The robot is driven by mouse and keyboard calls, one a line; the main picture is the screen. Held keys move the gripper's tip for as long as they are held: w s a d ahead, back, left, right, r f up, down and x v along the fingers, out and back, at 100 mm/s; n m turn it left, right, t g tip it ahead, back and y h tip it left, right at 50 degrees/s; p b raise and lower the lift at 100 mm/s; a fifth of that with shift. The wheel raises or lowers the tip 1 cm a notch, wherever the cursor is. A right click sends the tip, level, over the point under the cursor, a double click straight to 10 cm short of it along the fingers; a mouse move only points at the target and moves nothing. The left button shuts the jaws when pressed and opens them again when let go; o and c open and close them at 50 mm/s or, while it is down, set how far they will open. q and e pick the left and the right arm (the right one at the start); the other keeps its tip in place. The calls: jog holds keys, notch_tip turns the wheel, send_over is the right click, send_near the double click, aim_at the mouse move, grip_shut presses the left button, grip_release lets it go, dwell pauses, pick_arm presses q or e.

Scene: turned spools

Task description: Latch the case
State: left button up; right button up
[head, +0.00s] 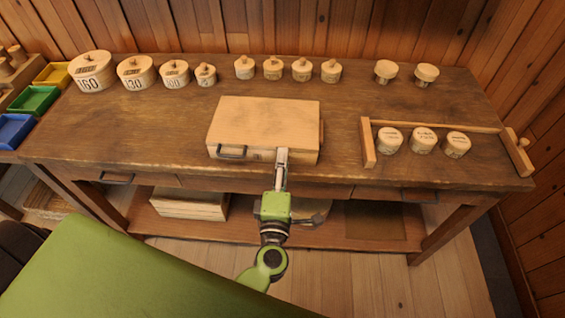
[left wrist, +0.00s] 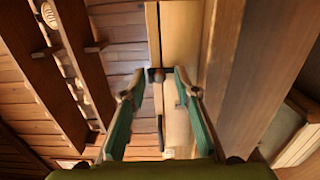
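The pale wooden case (head: 262,120) lies on the workbench with its lid down. It has a dark handle (head: 232,152) on the left part of its front. My left gripper (head: 283,155) is at the right part of the case's front edge. In the left wrist view, the case front (left wrist: 180,45) shows a seam and a small dark latch piece (left wrist: 156,75). The fingers of my left gripper (left wrist: 158,80) are apart on either side of that latch piece, with nothing clearly held. Whether the latch is fastened cannot be told. My right gripper is not in view.
The dark workbench (head: 130,130) has several round lidded boxes (head: 135,73) along its back. A wooden rail frame (head: 435,127) with three round pieces stands at the right. Coloured bins (head: 35,102) stand at the left. The bench top left of the case is clear.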

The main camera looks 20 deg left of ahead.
pick_arm(q)
jog(key=v, duration=1.2)
dwell(0.3)
jog(key=s+d+f+m+g+h, duration=0.2)
jog(key=f+m, duration=0.3)
jog(key=f, duration=0.5)
jog(key=s+d+f+m+g+h, duration=0.1)
jog(key=s+f+m+g+h, duration=0.15)
jog(key=f+m, duration=0.55)
jog(key=s+d+f+m+g+h, duration=0.1)
jog(key=d+f+m+g+h, duration=0.15)
jog(key=f, duration=0.95)
jog(key=s+a+f+m+g, duration=0.2)
jog(key=s+a+f+g, duration=0.1)
jog(key=s+a+f, duration=0.2)
jog(key=s+a+f+m+g+y, duration=0.1)
jog(key=s+a+f+m+g, duration=0.2)
jog(key=s+f, duration=0.6)
jog(key=s+a+f+m+g+y, duration=0.1)
jog(key=s+a+f+m+g, duration=0.2)
jog(key=s+a+f, duration=0.4)
jog(key=s, duration=0.4)
jog(key=shift+s, duration=0.2)
